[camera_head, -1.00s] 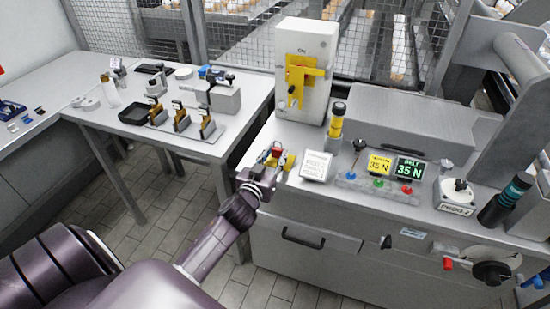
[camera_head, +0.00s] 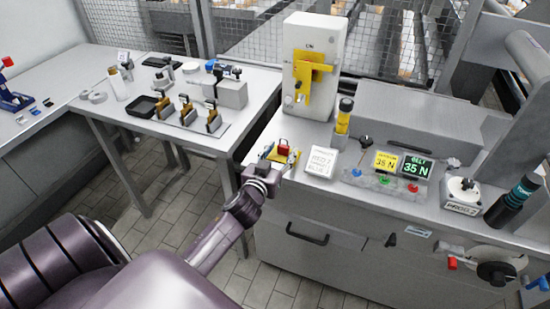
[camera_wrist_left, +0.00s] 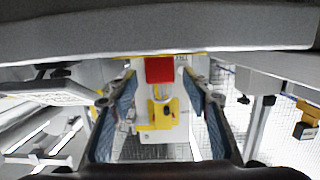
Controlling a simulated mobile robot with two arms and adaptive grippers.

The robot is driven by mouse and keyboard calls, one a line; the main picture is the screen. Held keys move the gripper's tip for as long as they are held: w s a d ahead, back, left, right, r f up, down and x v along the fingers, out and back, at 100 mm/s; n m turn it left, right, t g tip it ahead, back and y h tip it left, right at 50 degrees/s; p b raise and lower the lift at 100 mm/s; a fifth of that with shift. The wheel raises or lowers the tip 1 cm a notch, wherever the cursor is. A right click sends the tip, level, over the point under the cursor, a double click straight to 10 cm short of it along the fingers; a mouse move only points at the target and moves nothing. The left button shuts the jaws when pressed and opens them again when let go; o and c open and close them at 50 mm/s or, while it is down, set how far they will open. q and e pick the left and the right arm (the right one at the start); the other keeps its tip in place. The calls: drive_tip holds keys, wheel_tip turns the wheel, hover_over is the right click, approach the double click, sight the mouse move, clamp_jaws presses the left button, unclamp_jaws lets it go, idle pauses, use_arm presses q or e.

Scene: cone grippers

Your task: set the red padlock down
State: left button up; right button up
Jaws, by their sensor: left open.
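The red padlock (camera_head: 284,146) is at the front left of the grey counter, over a small yellow-edged piece. In the left wrist view the red padlock (camera_wrist_left: 159,70) shows as a red block with a thin metal shackle, standing out between and beyond the fingers. My left gripper (camera_head: 270,164) is just in front of the padlock. In the wrist view its two blue-padded fingers are spread, with gaps on both sides of the padlock. The padlock's underside contact is hard to make out. My right gripper is not in view.
A white box with a yellow lever (camera_head: 313,70) stands behind the padlock. A white label plate (camera_head: 320,161) lies close to its right, and a yellow-black cylinder (camera_head: 343,116) stands beyond. A side table (camera_head: 185,85) with several small items is at left, across a gap.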

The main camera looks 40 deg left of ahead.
use_arm(q)
drive_tip(key=v, duration=1.2)
drive_tip(key=s+d+f+m+g+h, duration=0.1)
drive_tip(key=s+d+f+g, duration=0.15)
drive_tip(key=f, duration=0.85)
drive_tip(key=s+d+f+g+h, duration=0.1)
drive_tip(key=s+f+g, duration=0.15)
drive_tip(key=f, duration=0.85)
drive_tip(key=s+d+f+m+g+h, duration=0.15)
drive_tip(key=s+f, duration=0.25)
drive_tip(key=f, duration=0.7)
drive_tip(key=s+d+f+m+g, duration=0.1)
drive_tip(key=s+d+f+g, duration=0.1)
drive_tip(key=s+f, duration=0.5)
drive_tip(key=s+d+f+g, duration=0.2)
drive_tip(key=s+f, duration=0.5)
drive_tip(key=s, duration=0.7)
drive_tip(key=s+d+f+m+g, duration=0.1)
drive_tip(key=s+f+g, duration=0.3)
drive_tip(key=s+f, duration=0.4)
drive_tip(key=s+d, duration=0.1)
drive_tip(key=s, duration=0.1)
drive_tip(key=shift+s+m+b, duration=0.35)
drive_tip(key=shift+d+f+g+h, duration=0.1)
drive_tip(key=shift+f+g+h, duration=0.05)
drive_tip(key=shift+g+h, duration=0.1)
drive_tip(key=shift+c, duration=0.6)
